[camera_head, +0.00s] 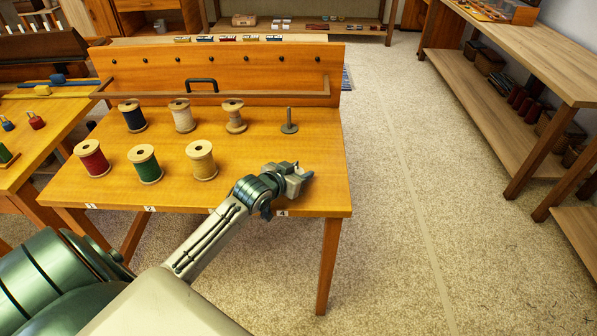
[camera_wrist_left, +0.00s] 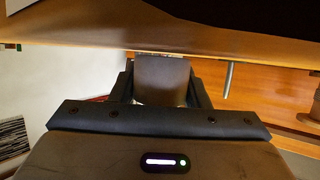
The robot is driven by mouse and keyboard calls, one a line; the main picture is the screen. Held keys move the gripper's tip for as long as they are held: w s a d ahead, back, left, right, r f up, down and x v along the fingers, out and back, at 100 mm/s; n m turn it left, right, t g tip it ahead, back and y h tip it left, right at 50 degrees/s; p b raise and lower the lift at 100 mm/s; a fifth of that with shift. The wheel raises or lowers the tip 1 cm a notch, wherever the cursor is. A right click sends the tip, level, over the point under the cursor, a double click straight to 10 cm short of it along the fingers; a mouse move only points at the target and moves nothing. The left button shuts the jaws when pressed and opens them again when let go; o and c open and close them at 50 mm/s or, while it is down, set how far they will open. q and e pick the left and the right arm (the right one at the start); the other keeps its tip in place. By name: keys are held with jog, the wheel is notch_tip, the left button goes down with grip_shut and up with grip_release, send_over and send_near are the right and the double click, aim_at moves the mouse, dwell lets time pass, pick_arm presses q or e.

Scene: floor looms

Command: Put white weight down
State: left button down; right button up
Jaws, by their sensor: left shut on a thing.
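My left gripper (camera_head: 299,176) is over the front right part of the orange wooden table (camera_head: 240,190), near the label 4. It is shut on a small block, taken as the white weight. In the left wrist view the block (camera_wrist_left: 162,80) sits between the two fingers and looks dark grey in shade. In the head view the gripper mostly hides it, so I cannot tell whether it touches the tabletop. My right gripper is not in view.
Red (camera_head: 91,158), green (camera_head: 145,164) and tan (camera_head: 201,160) spools stand to the left, with more spools behind. A back board with a black handle (camera_head: 202,85) closes the rear. The tabletop around my gripper is clear.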

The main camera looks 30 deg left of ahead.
pick_arm(q)
jog(key=shift+f, duration=0.15)
jog(key=c, duration=0.8)
grip_release()
